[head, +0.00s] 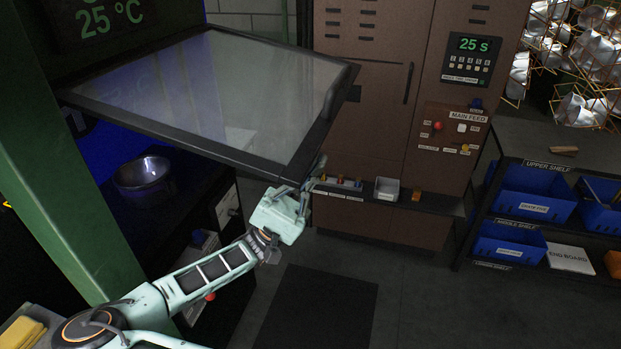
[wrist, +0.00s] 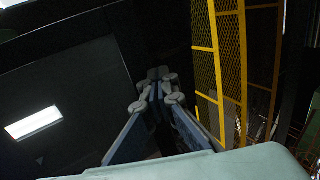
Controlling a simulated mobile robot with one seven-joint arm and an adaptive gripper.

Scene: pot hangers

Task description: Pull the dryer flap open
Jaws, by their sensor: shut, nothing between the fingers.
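The dryer flap (head: 215,85) is a glass panel in a dark frame. It stands swung out and raised, with the dark space under it exposed. A grey bar, perhaps its handle, (head: 341,92) runs along the right edge. My gripper (head: 318,168) is shut and empty just below the flap's lower right corner; whether it touches the frame I cannot tell. In the wrist view my fingers (wrist: 158,76) are closed together, with a dark panel that seems to be the flap (wrist: 60,90) to their left.
A metal bowl (head: 142,173) sits on the dark surface under the flap. A green post (head: 70,170) stands at the left. A brown cabinet (head: 385,110) with a narrow ledge (head: 420,201) stands behind my gripper. Blue bins (head: 535,192) fill a shelf at right. The floor mat (head: 315,310) is clear.

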